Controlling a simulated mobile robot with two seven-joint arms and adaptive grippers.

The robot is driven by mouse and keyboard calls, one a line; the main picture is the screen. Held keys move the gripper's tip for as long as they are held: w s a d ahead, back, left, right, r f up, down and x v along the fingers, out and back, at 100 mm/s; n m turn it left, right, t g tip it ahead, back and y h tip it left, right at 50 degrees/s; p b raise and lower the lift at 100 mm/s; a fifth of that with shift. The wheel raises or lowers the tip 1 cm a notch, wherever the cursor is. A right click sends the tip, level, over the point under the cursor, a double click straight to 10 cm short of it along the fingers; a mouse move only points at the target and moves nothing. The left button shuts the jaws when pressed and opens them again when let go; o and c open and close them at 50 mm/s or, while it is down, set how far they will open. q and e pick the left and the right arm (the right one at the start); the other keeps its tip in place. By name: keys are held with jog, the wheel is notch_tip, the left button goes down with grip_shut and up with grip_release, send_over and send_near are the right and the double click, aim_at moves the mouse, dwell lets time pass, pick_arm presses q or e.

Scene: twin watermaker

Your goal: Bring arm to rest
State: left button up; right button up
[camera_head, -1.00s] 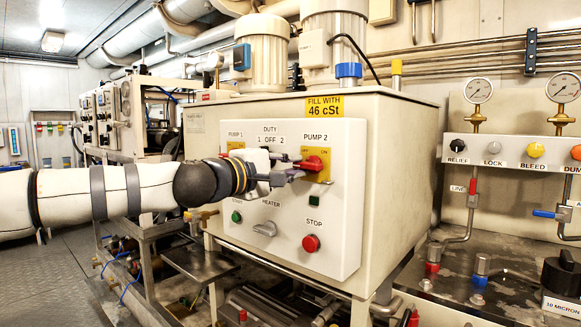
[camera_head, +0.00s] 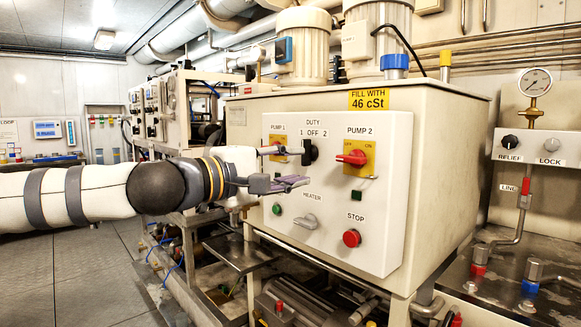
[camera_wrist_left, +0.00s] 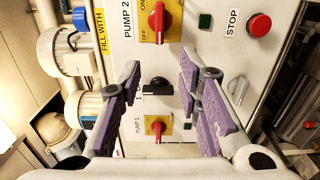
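My left arm comes in from the left in the head view. My left gripper (camera_head: 288,168) is in front of the left part of the white control panel (camera_head: 386,215), apart from the pump 2 switch (camera_head: 358,158). In the left wrist view its purple-padded fingers are spread, with nothing between them. That red handle on a yellow plate lies level, pointing left in the head view. The black duty knob (camera_wrist_left: 155,84) shows beyond the open fingers in the wrist view. The pump 1 switch (camera_wrist_left: 157,126) shows there too; in the head view the gripper partly covers it. My right gripper is out of view.
The panel also carries a red stop button (camera_head: 352,238), a grey heater knob (camera_head: 306,220) and a green button (camera_head: 277,209). A relief and lock valve panel (camera_head: 530,148) stands at right. Open floor (camera_head: 90,285) lies at lower left.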

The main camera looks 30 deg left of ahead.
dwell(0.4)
